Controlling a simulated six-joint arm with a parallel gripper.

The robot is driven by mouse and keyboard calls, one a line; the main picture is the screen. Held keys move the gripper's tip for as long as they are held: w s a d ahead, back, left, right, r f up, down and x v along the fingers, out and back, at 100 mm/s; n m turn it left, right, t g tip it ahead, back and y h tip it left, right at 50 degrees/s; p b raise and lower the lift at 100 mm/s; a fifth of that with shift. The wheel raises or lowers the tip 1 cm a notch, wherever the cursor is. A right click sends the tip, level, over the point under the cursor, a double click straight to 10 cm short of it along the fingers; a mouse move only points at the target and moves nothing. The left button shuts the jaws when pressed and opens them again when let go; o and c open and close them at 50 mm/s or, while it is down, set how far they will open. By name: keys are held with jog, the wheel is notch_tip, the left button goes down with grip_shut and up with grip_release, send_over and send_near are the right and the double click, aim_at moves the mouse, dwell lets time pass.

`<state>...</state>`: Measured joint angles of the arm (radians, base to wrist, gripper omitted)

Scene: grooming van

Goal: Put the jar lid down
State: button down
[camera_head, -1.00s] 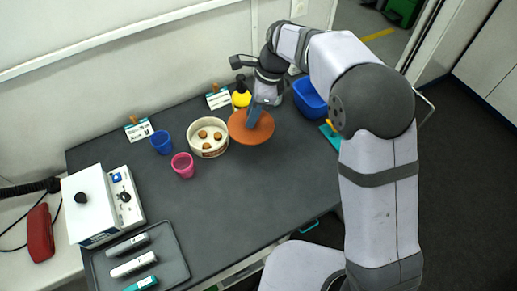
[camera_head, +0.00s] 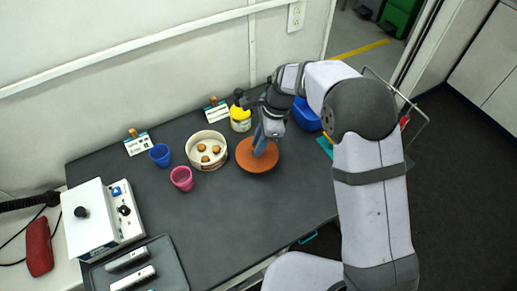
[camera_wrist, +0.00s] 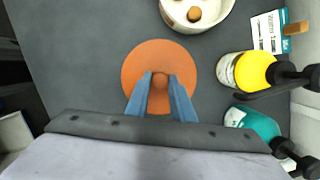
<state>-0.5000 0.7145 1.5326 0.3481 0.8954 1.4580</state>
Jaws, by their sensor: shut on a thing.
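The jar lid (camera_head: 257,160) is a flat orange-brown disc with a round knob in its middle. It is level, at or just above the dark grey table (camera_head: 262,205); I cannot tell whether it touches. My gripper (camera_head: 262,143) is over the lid, pointing down, and is shut on its knob. In the wrist view the two blue fingers (camera_wrist: 160,92) flank the knob, and the lid (camera_wrist: 181,66) shows whole around them.
A yellow bottle (camera_head: 240,119) with a black top and a blue bin (camera_head: 305,115) stand behind the lid. A teal bottle (camera_wrist: 258,125) shows in the wrist view. Blue (camera_head: 160,155) and pink (camera_head: 181,178) cups stand left of the jar. The table in front of the lid is clear.

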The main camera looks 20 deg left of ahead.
aim_at(269, 151)
jog(key=shift+f+p, duration=0.5)
jog(key=shift+f, duration=1.4)
jog(key=shift+f, duration=0.15)
jog(key=c, duration=1.5)
grip_release()
jog(key=shift+c, duration=0.2)
jog(key=b+v, duration=0.3)
jog(key=v, duration=0.9)
jog(key=shift+r, duration=0.25)
